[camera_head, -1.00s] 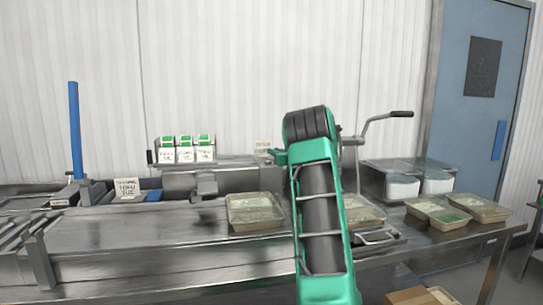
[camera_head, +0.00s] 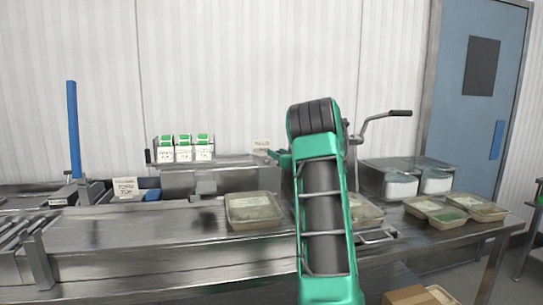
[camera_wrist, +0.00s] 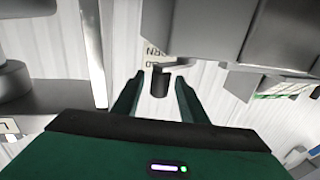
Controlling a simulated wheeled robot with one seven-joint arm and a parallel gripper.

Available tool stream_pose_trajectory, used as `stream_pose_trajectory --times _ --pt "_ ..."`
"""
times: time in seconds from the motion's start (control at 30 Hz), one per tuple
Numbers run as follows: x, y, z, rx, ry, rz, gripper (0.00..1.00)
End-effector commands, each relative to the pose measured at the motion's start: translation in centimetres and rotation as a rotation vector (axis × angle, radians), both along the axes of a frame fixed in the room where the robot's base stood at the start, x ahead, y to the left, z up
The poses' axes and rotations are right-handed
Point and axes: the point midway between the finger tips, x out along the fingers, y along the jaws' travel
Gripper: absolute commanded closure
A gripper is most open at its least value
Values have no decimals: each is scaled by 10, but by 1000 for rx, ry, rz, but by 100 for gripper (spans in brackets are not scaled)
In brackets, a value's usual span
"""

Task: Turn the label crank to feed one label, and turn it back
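The label unit (camera_head: 205,180) is a grey metal box at the back of the bench, with three white-and-green label stacks (camera_head: 184,148) on top. My gripper (camera_head: 276,154) is at its right end, mostly hidden behind my green arm. In the wrist view my gripper (camera_wrist: 158,90) has its two dark green fingers apart. A short dark cylindrical knob (camera_wrist: 159,82), which looks like the label crank's grip, shows between the fingertips with a gap on each side. The rest of the crank is hidden in the head view. Grey label-unit blocks (camera_wrist: 205,30) fill the wrist view's upper right.
A bent metal lever with a black grip (camera_head: 400,113) rises right of my arm. A tray of rice (camera_head: 253,224) sits on the bench in front, another partly behind my arm. Clear bins (camera_head: 402,165) and several trays stand at right. A blue post (camera_head: 73,130) stands at left.

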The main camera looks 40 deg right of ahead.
Motion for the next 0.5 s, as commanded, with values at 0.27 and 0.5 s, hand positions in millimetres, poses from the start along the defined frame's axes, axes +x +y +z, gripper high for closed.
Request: stream_pose_trajectory --times 0.27,0.5 --pt "-48 14 -1 2 2 -1 61" --pt "-64 19 -1 1 3 1 61"
